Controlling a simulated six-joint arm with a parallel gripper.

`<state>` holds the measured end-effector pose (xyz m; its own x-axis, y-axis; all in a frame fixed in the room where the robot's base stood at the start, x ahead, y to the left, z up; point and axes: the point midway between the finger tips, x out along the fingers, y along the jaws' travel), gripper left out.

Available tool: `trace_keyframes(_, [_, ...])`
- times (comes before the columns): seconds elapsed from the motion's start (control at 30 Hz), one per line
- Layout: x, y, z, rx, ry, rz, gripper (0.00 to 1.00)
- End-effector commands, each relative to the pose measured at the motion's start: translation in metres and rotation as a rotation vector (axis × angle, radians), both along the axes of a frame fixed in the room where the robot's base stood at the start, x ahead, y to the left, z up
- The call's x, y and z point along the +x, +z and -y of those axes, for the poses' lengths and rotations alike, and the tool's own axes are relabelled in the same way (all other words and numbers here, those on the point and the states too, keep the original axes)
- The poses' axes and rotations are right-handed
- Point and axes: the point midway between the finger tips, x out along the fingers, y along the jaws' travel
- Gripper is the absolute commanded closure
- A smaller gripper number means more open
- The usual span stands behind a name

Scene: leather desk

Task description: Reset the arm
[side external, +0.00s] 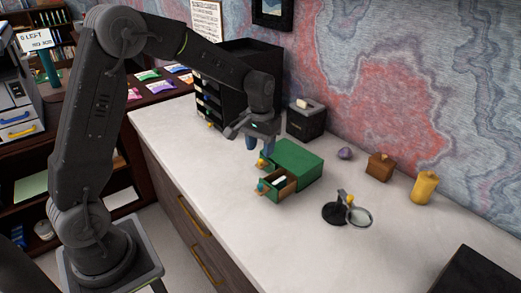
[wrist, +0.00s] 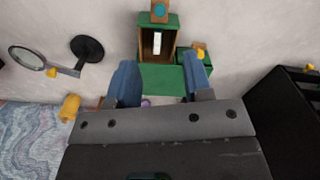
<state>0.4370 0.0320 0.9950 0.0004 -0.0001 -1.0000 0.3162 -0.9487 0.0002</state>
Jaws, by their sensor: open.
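My gripper (side external: 259,145) hangs over the pale desktop, above and just behind the left part of a small green drawer box (side external: 304,160). Its two blue fingers are apart and nothing is between them; they also show spread in the wrist view (wrist: 160,70). One drawer (side external: 278,186) of the green box is pulled out, with a teal knob and a white piece inside. The white piece (wrist: 157,43) also shows in the wrist view. The other drawer has a yellow knob (side external: 262,163); how far it is open is hard to tell.
A tall black drawer unit (side external: 235,75) and a black box (side external: 306,121) stand behind my gripper. A magnifier on a stand (side external: 338,211), purple stone (side external: 345,153), wooden block (side external: 380,167) and yellow bottle (side external: 424,188) stand to the right. The front desktop is clear.

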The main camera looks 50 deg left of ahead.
Motion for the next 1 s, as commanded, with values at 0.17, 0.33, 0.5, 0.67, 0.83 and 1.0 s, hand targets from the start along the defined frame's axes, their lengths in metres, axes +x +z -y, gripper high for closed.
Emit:
trace_keyframes(0.17, [-0.014, 0.025, 0.009, 0.008, -0.026, 0.043, 0.54])
trace_keyframes(0.33, [-0.055, 0.074, 0.030, 0.024, -0.088, 0.139, 0.54])
trace_keyframes(0.5, [-0.107, 0.110, 0.050, 0.042, -0.156, 0.240, 0.54])
trace_keyframes(0.67, [-0.158, 0.128, 0.065, 0.057, -0.219, 0.335, 0.54])
trace_keyframes(0.83, [-0.203, 0.132, 0.075, 0.070, -0.276, 0.425, 0.54])
trace_keyframes(1.0, [-0.227, 0.129, 0.079, 0.077, -0.307, 0.475, 0.54])
